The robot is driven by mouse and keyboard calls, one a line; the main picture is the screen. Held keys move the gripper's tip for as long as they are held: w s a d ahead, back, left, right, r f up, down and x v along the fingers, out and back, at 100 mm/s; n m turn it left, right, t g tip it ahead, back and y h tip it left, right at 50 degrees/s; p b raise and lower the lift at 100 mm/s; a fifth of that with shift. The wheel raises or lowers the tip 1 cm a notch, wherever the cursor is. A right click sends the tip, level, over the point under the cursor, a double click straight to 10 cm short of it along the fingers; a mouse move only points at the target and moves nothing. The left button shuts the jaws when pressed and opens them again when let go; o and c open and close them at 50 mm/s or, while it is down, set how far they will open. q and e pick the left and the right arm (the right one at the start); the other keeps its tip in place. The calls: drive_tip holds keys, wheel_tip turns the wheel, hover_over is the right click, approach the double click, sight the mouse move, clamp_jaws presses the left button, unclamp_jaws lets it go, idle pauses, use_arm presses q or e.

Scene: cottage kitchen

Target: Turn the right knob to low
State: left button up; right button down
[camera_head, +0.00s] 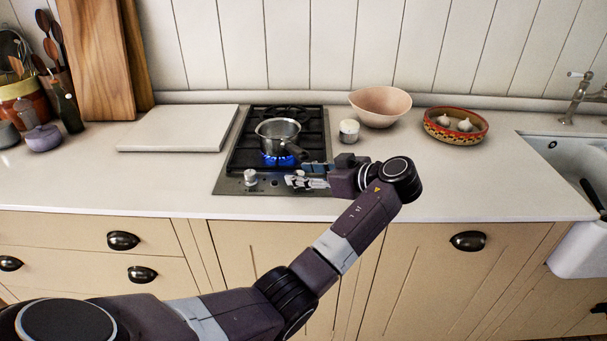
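The hob (230,186) is set into the counter, with a visible left knob (250,177) on its front strip. My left gripper (298,176) reaches in from the right side of the hob, low over the front strip to the right of that knob. Its fingers point left and cover the place of the right knob, so I cannot make out that knob or its setting. Whether the fingers touch or hold it I cannot tell. A steel saucepan (277,130) stands on the front burner, with a blue flame (277,158) under it. My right gripper is not in view.
A white board (180,128) lies left of the hob. A small pot (349,131), a pink bowl (380,105) and a patterned bowl with garlic (456,125) stand to the right. The front counter is clear.

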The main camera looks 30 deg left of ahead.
use_arm(q)
drive_tip(key=v, duration=1.2)
drive_tip(key=shift+d, duration=0.1)
